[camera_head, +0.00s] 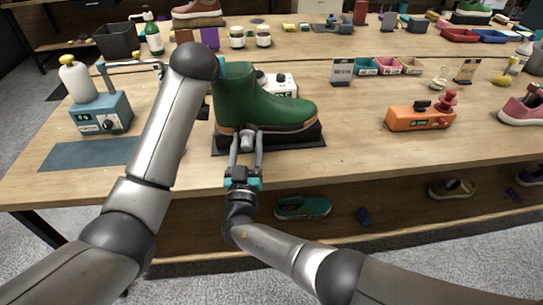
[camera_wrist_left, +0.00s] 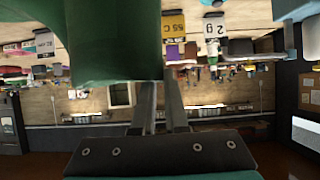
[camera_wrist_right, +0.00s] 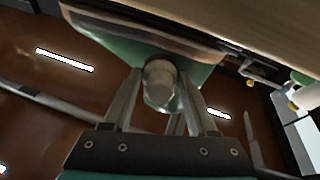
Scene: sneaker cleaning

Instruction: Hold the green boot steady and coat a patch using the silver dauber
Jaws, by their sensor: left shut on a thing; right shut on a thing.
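The green boot (camera_head: 252,102) stands upright on a black stand (camera_head: 303,138), toe to the right; its shaft fills the upper left of the left wrist view (camera_wrist_left: 115,45). My left gripper (camera_wrist_left: 163,92) is shut on the boot's upper shaft; in the head view it is mostly hidden behind my arm. My right gripper (camera_head: 246,152) is shut on the silver dauber (camera_head: 247,139) in front of the boot's near side, low by the sole. The dauber shows as a grey cylinder between the fingers in the right wrist view (camera_wrist_right: 159,77). I cannot tell whether its tip touches the boot.
A teal device (camera_head: 101,115) with a white bottle stands left, beside a dark blue mat (camera_head: 88,154). A white device (camera_head: 281,85) is behind the boot. An orange device (camera_head: 420,118) and a pink shoe (camera_head: 522,109) are right. The tabletop between boot and orange device is clear.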

